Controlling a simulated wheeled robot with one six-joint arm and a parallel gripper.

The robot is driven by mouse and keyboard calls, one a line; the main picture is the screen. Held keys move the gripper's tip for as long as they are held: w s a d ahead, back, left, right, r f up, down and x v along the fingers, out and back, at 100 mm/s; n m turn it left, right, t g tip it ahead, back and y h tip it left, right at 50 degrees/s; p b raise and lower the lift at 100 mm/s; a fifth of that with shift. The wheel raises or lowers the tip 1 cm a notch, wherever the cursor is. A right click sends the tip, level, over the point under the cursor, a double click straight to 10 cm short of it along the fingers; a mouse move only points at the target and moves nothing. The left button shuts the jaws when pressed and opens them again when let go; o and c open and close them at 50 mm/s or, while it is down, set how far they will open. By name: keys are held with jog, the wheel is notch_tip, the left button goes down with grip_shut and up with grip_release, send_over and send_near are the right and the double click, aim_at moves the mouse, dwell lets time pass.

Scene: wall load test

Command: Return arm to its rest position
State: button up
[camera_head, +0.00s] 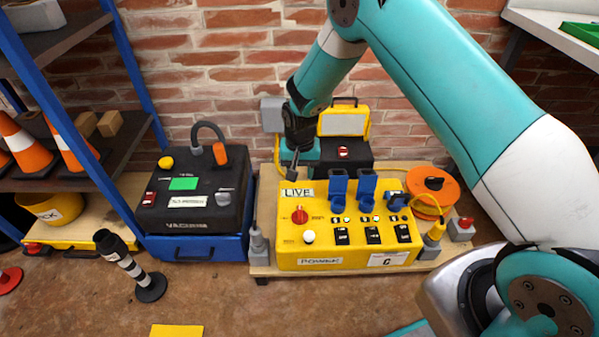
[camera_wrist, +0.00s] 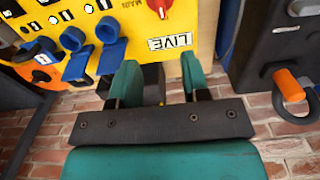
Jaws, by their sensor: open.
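My arm reaches from the right over the yellow panel box, with my gripper (camera_head: 292,165) hanging behind the box's back left corner. In the wrist view my gripper (camera_wrist: 164,82) shows two teal fingers held apart, with nothing between them. The yellow panel box (camera_head: 290,250) carries a LIVE label (camera_head: 297,193), a red knob (camera_head: 299,216) and blue flip covers (camera_head: 338,186), which stand raised. The LIVE label also shows upside down in the wrist view (camera_wrist: 171,42), just beyond the fingers. Whether the gripper touches the box cannot be told.
A black vacuum unit (camera_head: 178,222) on a blue base stands left of the panel. A black and yellow case (camera_head: 343,122) and the brick wall (camera_head: 235,60) are close behind the gripper. An orange reel (camera_head: 432,184) lies right. A blue-post shelf (camera_head: 128,70) holds cones.

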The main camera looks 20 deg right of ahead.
jog(key=s+a+r+n+y, duration=0.1)
jog(key=s+r+n, duration=0.15)
jog(key=r, duration=0.45)
jog(key=s+a+r+n, duration=0.1)
jog(key=s+a+r, duration=0.1)
jog(key=s+r, duration=0.35)
jog(key=s+a+r+n+y, duration=0.1)
jog(key=s+r, duration=0.1)
jog(key=r, duration=0.6)
jog(key=s+r+n+y, duration=0.1)
jog(key=s+r+n, duration=0.3)
jog(key=s, duration=0.7)
jog(key=s+r+n+y, duration=0.1)
jog(key=s+r+n, duration=0.1)
jog(key=s+r, duration=0.6)
notch_tip(320, 180, up, 29)
jog(key=s+p, duration=0.2)
jog(key=p, duration=2.8)
jog(key=shift+a+p, duration=0.35)
jog(key=shift+a, duration=0.05)
